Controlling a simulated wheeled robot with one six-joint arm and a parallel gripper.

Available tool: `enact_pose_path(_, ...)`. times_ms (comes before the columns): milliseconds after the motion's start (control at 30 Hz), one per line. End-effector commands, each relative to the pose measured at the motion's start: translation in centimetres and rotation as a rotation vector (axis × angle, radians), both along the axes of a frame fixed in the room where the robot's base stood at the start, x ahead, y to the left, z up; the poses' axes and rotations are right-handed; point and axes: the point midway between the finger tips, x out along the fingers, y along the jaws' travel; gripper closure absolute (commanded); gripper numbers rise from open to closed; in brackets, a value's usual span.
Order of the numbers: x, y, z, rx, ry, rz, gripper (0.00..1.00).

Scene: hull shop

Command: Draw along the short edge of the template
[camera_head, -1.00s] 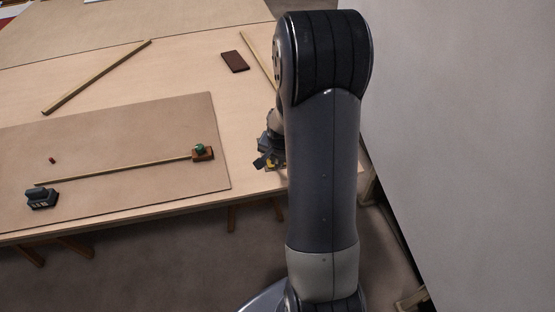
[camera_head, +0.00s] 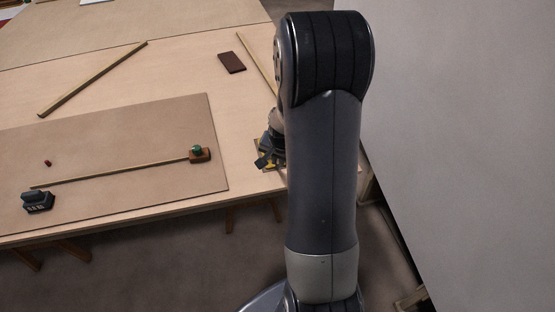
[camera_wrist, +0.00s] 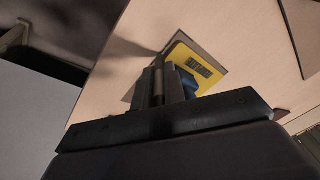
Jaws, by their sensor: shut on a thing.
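My gripper (camera_head: 262,161) is low over the right end of the table, partly hidden by my arm in the head view. In the wrist view my gripper (camera_wrist: 158,88) is shut on a slim dark pen-like tool (camera_wrist: 158,76), whose tip is hard to make out. The plate lies over a grey-brown sheet (camera_wrist: 211,42). I cannot tell whether the tool touches the plate's edge, and no drawn line is clear.
The table (camera_head: 190,75) carries a large brown sheet (camera_head: 110,130) with a batten (camera_head: 110,173), a wooden block with a green knob (camera_head: 199,153), a dark weight (camera_head: 38,201) and a small red piece (camera_head: 47,163). A dark brown block (camera_head: 231,62) lies behind. A pale wall stands right.

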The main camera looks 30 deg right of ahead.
Motion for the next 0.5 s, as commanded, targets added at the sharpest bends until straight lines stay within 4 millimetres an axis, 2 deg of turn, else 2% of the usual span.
enact_pose_path(167, 0.0, 0.0, 0.6, 0.0, -0.001, 0.0, 1.0)
enact_pose_path(500, 0.1, 0.0, 3.4, -0.001, -0.002, 0.001, 1.0)
